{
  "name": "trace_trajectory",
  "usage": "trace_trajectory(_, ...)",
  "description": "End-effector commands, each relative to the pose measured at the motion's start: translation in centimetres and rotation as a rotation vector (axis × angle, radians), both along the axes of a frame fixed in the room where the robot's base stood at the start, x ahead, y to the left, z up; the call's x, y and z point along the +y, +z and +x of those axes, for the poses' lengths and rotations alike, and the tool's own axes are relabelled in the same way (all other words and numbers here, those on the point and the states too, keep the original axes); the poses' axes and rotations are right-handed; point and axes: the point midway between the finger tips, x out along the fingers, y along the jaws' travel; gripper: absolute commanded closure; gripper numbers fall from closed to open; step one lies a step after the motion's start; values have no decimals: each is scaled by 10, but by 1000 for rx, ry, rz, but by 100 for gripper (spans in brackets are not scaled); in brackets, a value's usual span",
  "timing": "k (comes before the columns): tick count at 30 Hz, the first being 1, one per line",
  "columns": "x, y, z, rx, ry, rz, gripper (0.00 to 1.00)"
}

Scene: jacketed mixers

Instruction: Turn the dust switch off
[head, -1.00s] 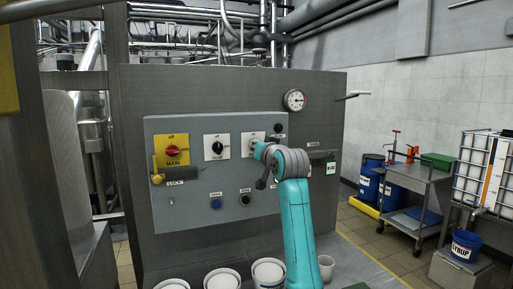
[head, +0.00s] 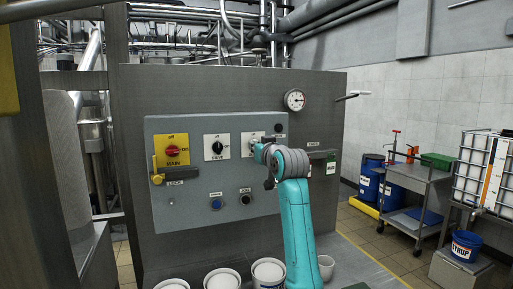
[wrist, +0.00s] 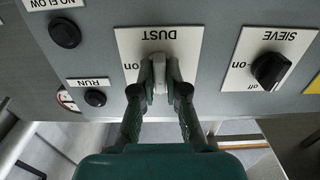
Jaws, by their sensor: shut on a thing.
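The dust switch (wrist: 160,76) is a light-coloured knob on a white plate marked DUST (wrist: 133,46), upside down in the wrist view. The word "on" shows left of the knob; no "off" mark can be seen there. My gripper (wrist: 160,80) is shut on the knob, one finger on each side. The knob's long side runs roughly up and down in the wrist view. In the head view my gripper (head: 257,147) is at the dust plate (head: 247,137) and hides most of its knob.
The black sieve switch (head: 217,147) sits left of the dust plate. Further left are the red main switch (head: 172,151) and a yellow lock lever (head: 156,172). Blue (head: 216,204) and black (head: 245,199) buttons are below. White buckets (head: 222,279) stand under the panel.

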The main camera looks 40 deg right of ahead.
Motion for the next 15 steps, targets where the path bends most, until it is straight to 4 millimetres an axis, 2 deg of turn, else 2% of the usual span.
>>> trace_trajectory(2, 0, -2, 0, 4, 0, 0, 100)
trace_trajectory(3, 0, -2, 0, 4, 0, 0, 78)
trace_trajectory(5, 0, -2, 0, 4, 0, 1, 63)
trace_trajectory(15, 0, -1, -2, 1, 0, 0, 62)
